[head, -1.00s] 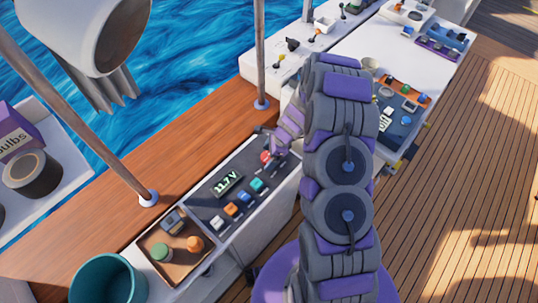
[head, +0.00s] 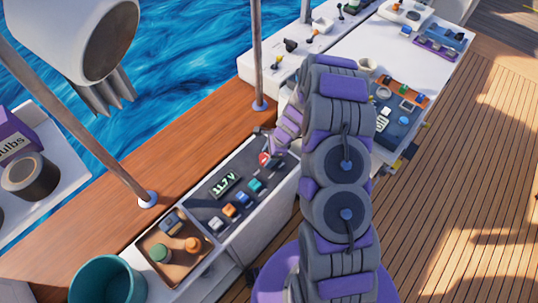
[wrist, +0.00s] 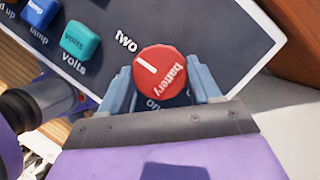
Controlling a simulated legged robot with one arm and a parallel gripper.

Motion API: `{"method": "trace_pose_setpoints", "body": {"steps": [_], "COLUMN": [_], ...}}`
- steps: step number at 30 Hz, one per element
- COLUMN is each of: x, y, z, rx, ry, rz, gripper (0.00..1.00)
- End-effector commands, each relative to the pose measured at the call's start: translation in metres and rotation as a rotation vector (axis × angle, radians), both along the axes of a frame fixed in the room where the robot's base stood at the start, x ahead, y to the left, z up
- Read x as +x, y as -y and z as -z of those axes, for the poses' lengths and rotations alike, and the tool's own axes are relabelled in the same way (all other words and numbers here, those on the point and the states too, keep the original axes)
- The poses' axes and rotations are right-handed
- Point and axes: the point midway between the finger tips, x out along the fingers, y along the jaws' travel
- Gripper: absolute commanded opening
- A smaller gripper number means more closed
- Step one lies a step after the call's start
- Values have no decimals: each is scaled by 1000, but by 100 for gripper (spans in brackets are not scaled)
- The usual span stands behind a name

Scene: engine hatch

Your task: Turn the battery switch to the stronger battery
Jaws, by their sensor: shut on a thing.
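The battery switch is a round red knob (wrist: 160,75) lettered "battery" with a white pointer line. In the wrist view the line points up and left, toward the printed word "two" (wrist: 125,41). Another label below the knob is partly hidden. My gripper (wrist: 162,92) has a finger on each side of the knob and is shut on it. In the head view the knob (head: 264,159) shows at the far end of the panel, partly covered by my gripper (head: 268,146). A display (head: 224,185) on the panel reads 11.7 V.
A teal volts button (wrist: 80,40) is near the knob, in a row of coloured rockers (head: 229,210). A tray (head: 151,242) with small parts adjoins the panel. A teal bucket (head: 105,278) stands at the lower left. A metal post (head: 256,60) rises behind the panel.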

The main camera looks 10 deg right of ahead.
Motion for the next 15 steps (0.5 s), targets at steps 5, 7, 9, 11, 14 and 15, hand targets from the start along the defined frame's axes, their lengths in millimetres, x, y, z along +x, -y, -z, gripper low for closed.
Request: {"method": "trace_pose_setpoints", "body": {"steps": [5,7,9,11,14,15], "x": [2,3,2,2,4,4], "y": [0,0,-1,-1,-1,-1], "z": [-3,-3,-3,-2,-3,-3], "rx": [-3,-3,-1,-2,-2,-2], "ry": [3,4,1,1,5,3], "rz": [-100,-156,-216,-270,-367,-406], "gripper": [32,32,32,32,32,32]}}
